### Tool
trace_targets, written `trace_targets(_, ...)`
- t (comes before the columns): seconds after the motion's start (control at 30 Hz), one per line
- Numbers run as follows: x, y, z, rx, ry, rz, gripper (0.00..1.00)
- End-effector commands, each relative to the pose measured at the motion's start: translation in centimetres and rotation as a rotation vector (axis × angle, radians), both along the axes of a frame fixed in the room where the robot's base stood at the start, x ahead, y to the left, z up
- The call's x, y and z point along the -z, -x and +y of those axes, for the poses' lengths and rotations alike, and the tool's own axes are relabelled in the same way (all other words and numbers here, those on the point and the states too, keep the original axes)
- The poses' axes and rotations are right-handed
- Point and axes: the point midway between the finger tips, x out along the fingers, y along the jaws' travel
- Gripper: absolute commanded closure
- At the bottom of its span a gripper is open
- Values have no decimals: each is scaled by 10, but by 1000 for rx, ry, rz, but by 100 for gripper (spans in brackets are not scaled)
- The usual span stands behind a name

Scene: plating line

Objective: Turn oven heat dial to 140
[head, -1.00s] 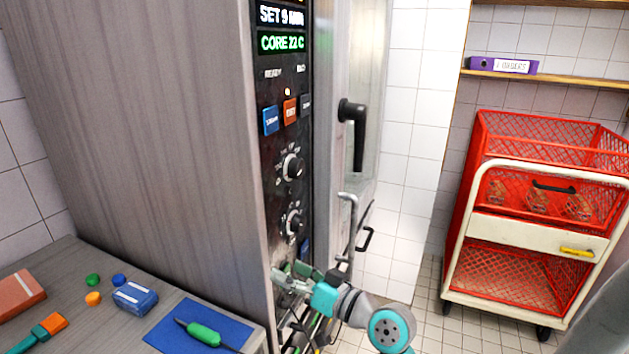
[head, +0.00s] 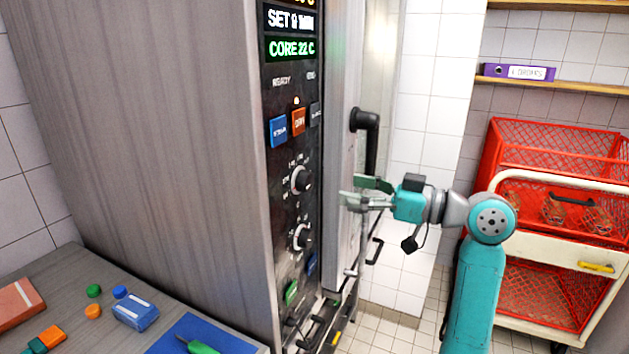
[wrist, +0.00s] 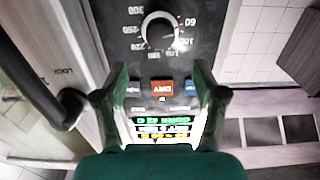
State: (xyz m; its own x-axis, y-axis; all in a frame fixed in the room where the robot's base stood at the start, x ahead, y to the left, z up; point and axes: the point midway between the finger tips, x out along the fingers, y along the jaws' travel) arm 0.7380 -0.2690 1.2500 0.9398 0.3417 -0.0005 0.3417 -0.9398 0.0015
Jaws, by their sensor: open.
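The oven's upper dial (head: 302,179) is a round black knob with a pale rim on the dark control panel. In the wrist view the dial (wrist: 160,31) has a number ring including 60, 180, 220, 260 and 300; I cannot tell its exact setting. A second dial (head: 302,237) sits below it in the head view. My gripper (head: 352,192) is open and empty, to the right of the upper dial and apart from it. In the wrist view its fingers (wrist: 160,78) frame the panel's buttons, with the dial beyond the tips.
A black oven door handle (head: 366,140) stands close above my gripper. Blue and orange buttons (head: 298,122) and lit displays (head: 291,49) are above the dials. A red mesh cart (head: 530,150) stands behind my arm. A worktop (head: 60,262) with small items is at lower left.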

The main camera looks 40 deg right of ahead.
Motion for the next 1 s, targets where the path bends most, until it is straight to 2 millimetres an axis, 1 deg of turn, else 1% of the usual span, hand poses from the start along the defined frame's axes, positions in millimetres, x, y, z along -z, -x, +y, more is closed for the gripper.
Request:
trace_targets(0.3,1,-53,21,-5,-2,1,29)
trace_targets(0.5,0,-77,29,-3,-2,0,29)
trace_targets(0.7,0,-87,32,0,-2,1,29)
trace_targets(0.97,0,-87,32,0,-2,0,29)
trace_targets(1.0,0,-87,32,0,-1,-1,39)
